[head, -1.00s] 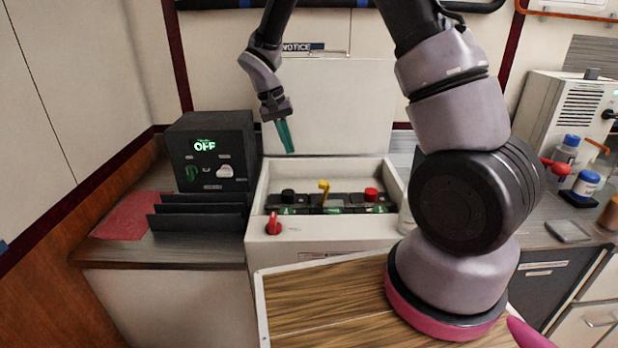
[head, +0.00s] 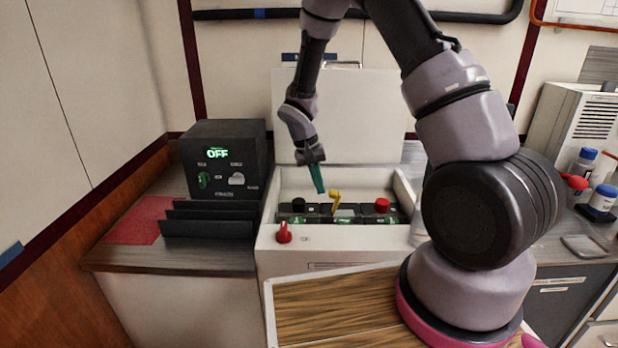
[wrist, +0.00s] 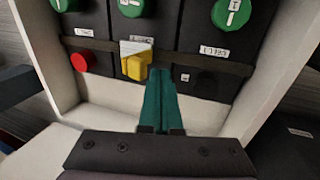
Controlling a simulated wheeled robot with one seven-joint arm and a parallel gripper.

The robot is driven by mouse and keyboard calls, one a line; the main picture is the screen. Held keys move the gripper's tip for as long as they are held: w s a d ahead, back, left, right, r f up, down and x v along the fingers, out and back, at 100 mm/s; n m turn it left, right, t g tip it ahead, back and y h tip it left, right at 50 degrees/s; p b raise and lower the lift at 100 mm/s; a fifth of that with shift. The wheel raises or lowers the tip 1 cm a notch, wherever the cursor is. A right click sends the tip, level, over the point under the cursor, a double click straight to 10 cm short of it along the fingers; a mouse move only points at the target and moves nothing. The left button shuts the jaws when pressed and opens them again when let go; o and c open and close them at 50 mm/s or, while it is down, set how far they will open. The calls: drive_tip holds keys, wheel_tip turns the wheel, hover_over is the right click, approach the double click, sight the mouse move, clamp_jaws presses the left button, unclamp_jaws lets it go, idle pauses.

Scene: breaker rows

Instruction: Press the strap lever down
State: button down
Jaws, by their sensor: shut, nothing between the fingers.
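A yellow lever (head: 335,199) stands up from the middle of the breaker row in the open white box (head: 266,205). It also shows in the wrist view (wrist: 136,66), by a dark strap (wrist: 190,57) that runs across the breakers. My gripper (head: 320,190) has teal fingers, shut together and empty. It points down just left of the lever's top in the head view. In the wrist view the fingertips (wrist: 158,72) are beside the lever's right side; I cannot tell if they touch.
In the row, a black button (head: 298,204) is left of the lever and a red button (head: 382,205) right. Green knobs (wrist: 231,12) line the near side. A red knob (head: 284,233) sits on the box's front. A dark unit reading OFF (head: 222,160) stands left. The raised lid (head: 350,115) is behind.

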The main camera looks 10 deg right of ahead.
sight(332, 191)
drive_tip(key=shift+s+d+f, duration=0.1)
drive_tip(key=shift+d+f, duration=0.05)
drive_tip(key=shift+d, duration=0.35)
drive_tip(key=shift+d, duration=0.1)
drive_tip(key=shift+s+d+r+t+y, duration=0.15)
drive_tip(key=shift+d+r+y, duration=0.05)
drive_tip(key=shift+d+y, duration=0.5)
drive_tip(key=shift+s+d+r+t+y, duration=0.1)
drive_tip(key=shift+d+r+t+y, duration=0.05)
drive_tip(key=shift+d+y, duration=0.55)
drive_tip(key=d+y, duration=0.2)
drive_tip(key=y, duration=0.1)
drive_tip(key=d+y, duration=0.1)
drive_tip(key=shift+s+d+f+t+y, duration=0.2)
drive_tip(key=shift+s+t+y, duration=0.1)
drive_tip(key=shift+s+t, duration=0.1)
drive_tip(key=y, duration=0.1)
drive_tip(key=d+y, duration=0.1)
drive_tip(key=d+f+y, duration=0.1)
drive_tip(key=shift+s+d+t, duration=0.2)
drive_tip(key=shift+s+t, duration=0.05)
drive_tip(key=shift+t, duration=0.05)
drive_tip(key=d+f+y, duration=0.2)
drive_tip(key=y, duration=0.1)
drive_tip(key=shift+s+d+t, duration=0.1)
drive_tip(key=shift+s+t, duration=0.1)
drive_tip(key=shift+t, duration=0.2)
drive_tip(key=shift+s+d+f+y, duration=0.1)
drive_tip(key=shift+d+f+y, duration=0.25)
drive_tip(key=shift+f, duration=0.2)
